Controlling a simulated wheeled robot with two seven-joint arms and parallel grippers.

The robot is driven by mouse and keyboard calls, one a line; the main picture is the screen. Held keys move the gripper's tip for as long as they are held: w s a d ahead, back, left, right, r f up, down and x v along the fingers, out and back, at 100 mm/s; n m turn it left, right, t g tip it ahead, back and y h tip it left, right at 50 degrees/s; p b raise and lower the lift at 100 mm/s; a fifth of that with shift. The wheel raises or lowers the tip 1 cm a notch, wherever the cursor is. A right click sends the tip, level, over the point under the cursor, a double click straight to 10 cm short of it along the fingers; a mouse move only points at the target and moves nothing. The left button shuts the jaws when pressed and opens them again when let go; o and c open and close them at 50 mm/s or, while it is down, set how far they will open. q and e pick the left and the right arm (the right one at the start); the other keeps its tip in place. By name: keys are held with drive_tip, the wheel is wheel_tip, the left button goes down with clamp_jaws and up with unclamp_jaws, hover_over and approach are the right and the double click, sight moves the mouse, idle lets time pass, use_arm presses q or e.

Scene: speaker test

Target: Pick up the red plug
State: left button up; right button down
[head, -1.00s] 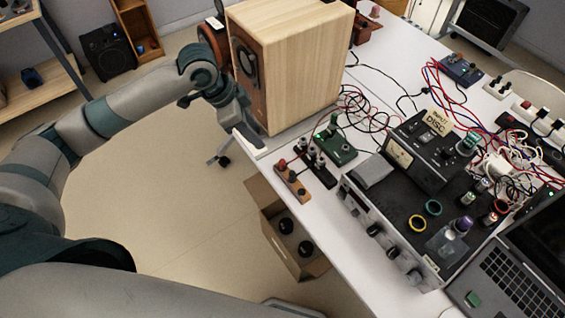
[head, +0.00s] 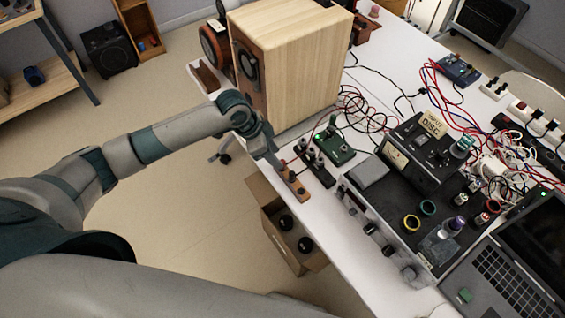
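A small wooden block (head: 299,190) with a dark plug (head: 292,177) in it lies at the left edge of the white table in the head view. A small red plug top (head: 283,162) shows at the block's far end, partly hidden by my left gripper. My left gripper (head: 277,164) is right at that end of the block, pointing down toward the red plug. Its fingers are too small and overlapped to tell whether they are open, or whether they touch the plug. My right gripper is out of view.
A dark block with several plugs (head: 318,170) and a green box (head: 336,150) sit just right of the wooden block. A large wooden speaker (head: 300,65) stands behind. Dark test equipment (head: 385,235) fills the table to the right. An open carton (head: 275,225) is on the floor below.

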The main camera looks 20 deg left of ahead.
sight(282, 161)
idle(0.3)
use_arm(q)
drive_tip(key=p+x, duration=0.1)
drive_tip(key=x, duration=0.1)
drive_tip(key=p+x, duration=0.1)
drive_tip(key=x, duration=0.1)
drive_tip(key=shift+w+d, duration=0.2)
drive_tip(key=shift+d, duration=0.2)
drive_tip(key=shift+w+f+p, duration=0.1)
drive_tip(key=shift+f+p, duration=0.2)
drive_tip(key=shift+f, duration=0.15)
clamp_jaws()
